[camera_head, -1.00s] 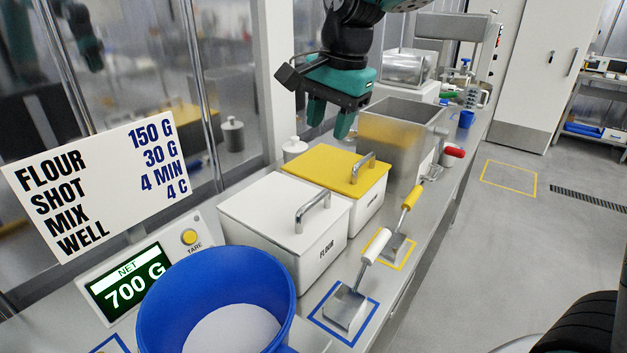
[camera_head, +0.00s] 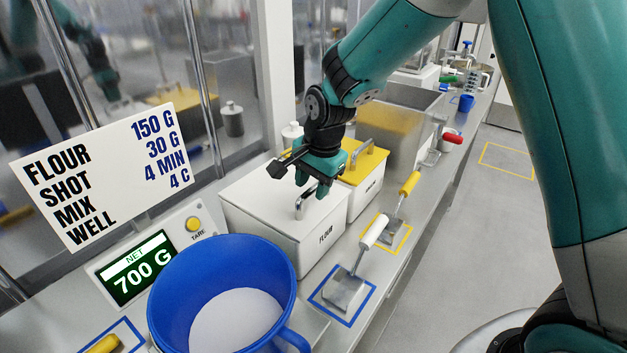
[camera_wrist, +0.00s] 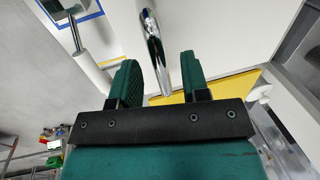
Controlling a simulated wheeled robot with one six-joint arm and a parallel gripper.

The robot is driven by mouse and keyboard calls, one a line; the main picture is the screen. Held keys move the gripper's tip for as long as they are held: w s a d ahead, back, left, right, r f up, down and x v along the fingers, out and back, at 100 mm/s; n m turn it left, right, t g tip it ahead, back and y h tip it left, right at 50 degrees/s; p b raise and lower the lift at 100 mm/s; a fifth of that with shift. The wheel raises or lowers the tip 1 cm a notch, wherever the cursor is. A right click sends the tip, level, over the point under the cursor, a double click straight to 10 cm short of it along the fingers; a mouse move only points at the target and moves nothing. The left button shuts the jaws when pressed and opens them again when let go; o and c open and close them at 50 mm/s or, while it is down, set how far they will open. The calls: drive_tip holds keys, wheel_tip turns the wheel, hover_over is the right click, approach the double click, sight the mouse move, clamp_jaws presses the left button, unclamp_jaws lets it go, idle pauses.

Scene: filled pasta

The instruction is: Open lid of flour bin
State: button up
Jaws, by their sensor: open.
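The flour bin (camera_head: 316,245) is a white box labelled FLOUR, with a flat white lid (camera_head: 262,207) that lies closed on it. The lid's metal bar handle (camera_head: 300,207) stands near its right edge. My gripper (camera_head: 312,190) is over the lid at the handle, pointing down. In the wrist view the handle (camera_wrist: 153,45) shows as a shiny bar between the two green fingers, with a gap to each. My gripper (camera_wrist: 162,75) is open there and holds nothing. In the head view the fingers partly hide the handle.
A yellow-lidded bin (camera_head: 368,160) stands just behind the flour bin. A blue jug (camera_head: 225,300) with white powder is in front, by the scale display (camera_head: 140,275). A white-handled scoop (camera_head: 347,290) lies in a blue outline to the right; a yellow-handled scoop (camera_head: 400,222) lies beyond.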

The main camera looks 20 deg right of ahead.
drive_tip(key=shift+f, duration=0.2)
clamp_jaws()
drive_tip(key=shift+w+r, duration=0.1)
